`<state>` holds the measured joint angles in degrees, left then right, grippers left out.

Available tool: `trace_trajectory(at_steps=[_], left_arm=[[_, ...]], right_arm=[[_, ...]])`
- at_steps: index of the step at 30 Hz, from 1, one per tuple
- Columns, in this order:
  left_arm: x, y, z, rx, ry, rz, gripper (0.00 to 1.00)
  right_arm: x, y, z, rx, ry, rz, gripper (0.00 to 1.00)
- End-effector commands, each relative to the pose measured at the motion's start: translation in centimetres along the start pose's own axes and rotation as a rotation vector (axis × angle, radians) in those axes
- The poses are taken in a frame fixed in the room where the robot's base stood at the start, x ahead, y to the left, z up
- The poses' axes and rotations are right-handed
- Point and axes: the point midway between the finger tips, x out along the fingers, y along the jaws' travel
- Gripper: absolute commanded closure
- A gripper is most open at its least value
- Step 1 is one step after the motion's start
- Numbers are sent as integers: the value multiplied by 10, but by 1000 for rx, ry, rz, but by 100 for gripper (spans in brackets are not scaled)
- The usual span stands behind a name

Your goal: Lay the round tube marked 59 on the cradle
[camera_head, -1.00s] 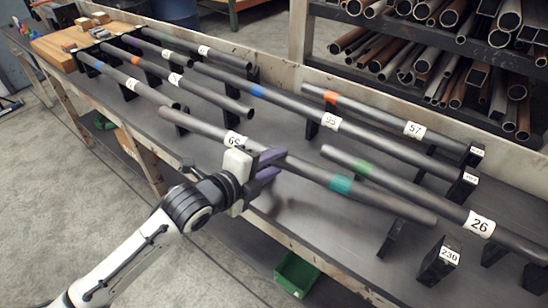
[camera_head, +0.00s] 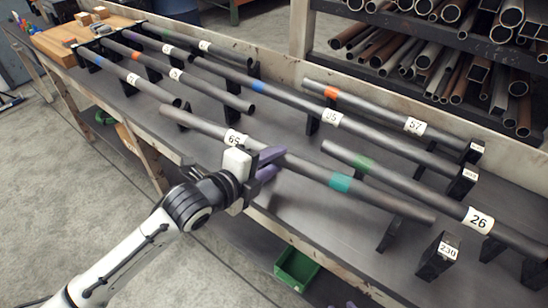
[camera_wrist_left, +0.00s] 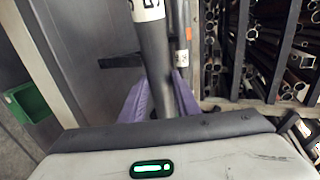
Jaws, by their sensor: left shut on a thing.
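My left gripper (camera_head: 268,163), with purple fingers, is shut around a long grey round tube (camera_head: 305,170) with a teal band and a white label. The label's number is hard to read and may be 59. The wrist view shows the tube (camera_wrist_left: 153,55) running between the fingers (camera_wrist_left: 160,100). The tube lies along the front of the bench, its right end above a dark post (camera_head: 391,236). I cannot tell whether it touches that post. Another dark post (camera_head: 438,258) labelled 230 stands near the right end. A purple tip (camera_head: 350,304), perhaps my right gripper, barely shows at the bottom edge.
A tube marked 26 (camera_head: 420,194) with a green band lies just behind, close to the held tube. Tubes marked 95 (camera_head: 290,103) and 57 (camera_head: 375,107) rest farther back. Several more lie at left. A green bin (camera_head: 297,268) is below the bench's front edge.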

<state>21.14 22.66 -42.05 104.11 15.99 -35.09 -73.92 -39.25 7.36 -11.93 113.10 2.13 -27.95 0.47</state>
Motion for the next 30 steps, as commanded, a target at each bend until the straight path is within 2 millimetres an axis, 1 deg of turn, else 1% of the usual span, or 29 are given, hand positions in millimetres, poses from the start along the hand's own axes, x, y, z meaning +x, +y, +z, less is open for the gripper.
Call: trace_trajectory(at_steps=[1,21,22,24,25,30], left_arm=[[-1,-5,0,1,1,-10,100],[0,-1,0,1,0,-10,100],[-1,-1,0,1,0,-10,66],[-1,-1,0,1,0,-9,54],[0,-1,0,1,0,-9,49],[0,1,0,0,0,-5,49]], right_arm=[[-1,0,-1,0,-1,0,72],[-1,0,1,1,-2,0,72],[-1,0,0,1,-2,0,72],[-1,0,0,1,-2,0,72],[-1,0,0,1,-2,0,72],[-1,0,1,1,-3,-1,72]])
